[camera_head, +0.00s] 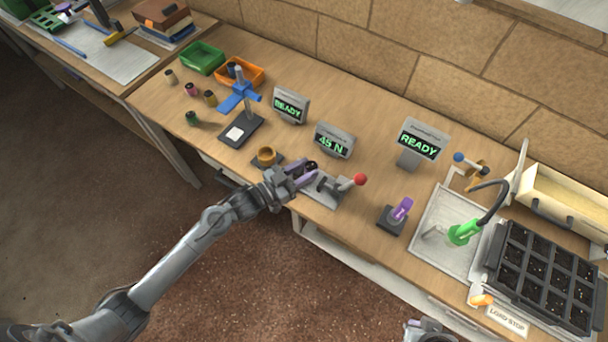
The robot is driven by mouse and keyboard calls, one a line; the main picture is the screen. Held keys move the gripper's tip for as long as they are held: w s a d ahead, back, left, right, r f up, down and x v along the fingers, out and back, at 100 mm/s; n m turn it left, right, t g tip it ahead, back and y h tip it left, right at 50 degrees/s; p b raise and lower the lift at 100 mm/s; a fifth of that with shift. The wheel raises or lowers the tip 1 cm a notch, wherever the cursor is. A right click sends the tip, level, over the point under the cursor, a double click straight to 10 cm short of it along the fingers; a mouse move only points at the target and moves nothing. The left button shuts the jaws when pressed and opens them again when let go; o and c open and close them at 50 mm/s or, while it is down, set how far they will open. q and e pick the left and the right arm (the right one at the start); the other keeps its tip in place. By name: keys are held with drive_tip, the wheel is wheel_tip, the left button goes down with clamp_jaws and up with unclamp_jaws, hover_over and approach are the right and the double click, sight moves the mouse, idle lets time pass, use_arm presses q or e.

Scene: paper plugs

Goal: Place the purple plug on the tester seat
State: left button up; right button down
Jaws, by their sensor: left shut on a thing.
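My left gripper (308,168) reaches over the front of the bench and is shut on a small dark, purplish piece, which I take to be the purple plug (313,165). The fingers hide much of it. It is at the left side of the tester (322,192), a grey base with a red-knobbed lever (359,180). The seat is mostly hidden by my gripper, and I cannot tell whether the plug touches it. A grey part of my right arm (430,328) shows at the bottom edge; its fingers are not clear.
A display (332,142) behind the tester reads 45 N. Several loose plugs (191,89), a green bin (202,59) and an orange bin (253,67) are at left.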

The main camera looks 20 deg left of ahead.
use_arm(q)
drive_tip(key=shift+f, duration=1.4)
drive_tip(key=shift+f+b, duration=0.15)
drive_tip(key=shift+b, duration=0.15)
drive_tip(key=o, duration=1)
drive_tip(key=shift+o, duration=0.2)
